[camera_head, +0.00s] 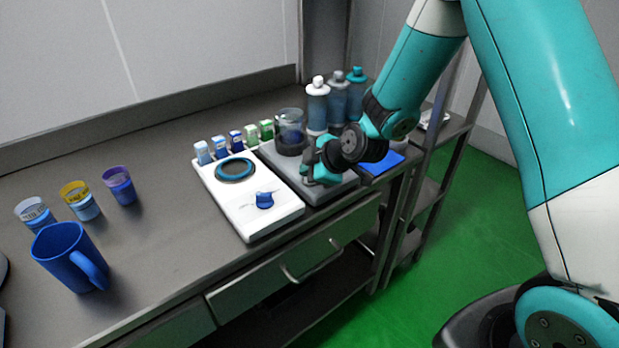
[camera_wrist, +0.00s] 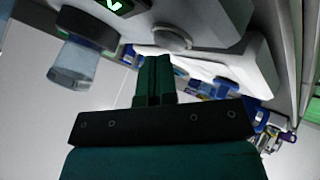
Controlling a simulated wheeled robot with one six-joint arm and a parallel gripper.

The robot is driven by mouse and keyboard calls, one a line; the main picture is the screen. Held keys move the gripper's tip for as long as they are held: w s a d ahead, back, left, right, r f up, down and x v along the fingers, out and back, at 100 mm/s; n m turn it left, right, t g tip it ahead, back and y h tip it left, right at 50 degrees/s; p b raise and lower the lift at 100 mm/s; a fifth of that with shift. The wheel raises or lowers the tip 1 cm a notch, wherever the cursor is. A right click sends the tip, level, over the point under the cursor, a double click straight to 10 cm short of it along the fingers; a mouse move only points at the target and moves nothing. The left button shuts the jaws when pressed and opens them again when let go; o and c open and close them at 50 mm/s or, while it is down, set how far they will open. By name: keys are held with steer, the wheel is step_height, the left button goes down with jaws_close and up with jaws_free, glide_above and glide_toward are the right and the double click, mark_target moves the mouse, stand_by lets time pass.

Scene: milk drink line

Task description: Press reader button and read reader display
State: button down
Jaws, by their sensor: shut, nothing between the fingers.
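The reader is a grey box (camera_head: 325,196) on the table, with a clear cup (camera_head: 291,128) standing at its back; the cup also shows in the wrist view (camera_wrist: 80,65). In the wrist view a round grey button (camera_wrist: 170,38) is on the reader's face. A dark display (camera_wrist: 120,5) beside it shows a bright green tick-like mark, cut off by the top edge. My gripper (camera_head: 310,166) is over the reader, shut and empty. In the wrist view its fingertips (camera_wrist: 154,60) are close to the button; I cannot tell whether they touch it.
A white tray (camera_head: 233,207) with a dark ring and a blue item lies left of the reader. Several small cartons and bottles (camera_head: 318,105) stand behind. A blue pad (camera_head: 381,162) lies to the right. A blue mug (camera_head: 66,258) and 3 cups stand at left. The table's middle is clear.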

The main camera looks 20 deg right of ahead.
stand_by(0.4)
steer(key=shift+r+p, duration=0.4)
steer(key=shift+r, duration=0.4)
steer(key=shift+r+p, duration=1.55)
steer(key=shift+r, duration=0.95)
steer(key=shift+s+a+r, duration=0.1)
steer(key=shift+r, duration=0.05)
steer(key=s+a+r+m+g+y, duration=0.1)
steer(key=s+a+r+m+g, duration=0.3)
steer(key=s+r, duration=0.65)
steer(key=s+r+m+g, duration=0.2)
steer(key=s, duration=0.8)
steer(key=s+r+m+g+h, duration=0.1)
steer(key=s+r+m+g, duration=0.1)
steer(key=s, duration=0.7)
steer(key=shift+s, duration=0.4)
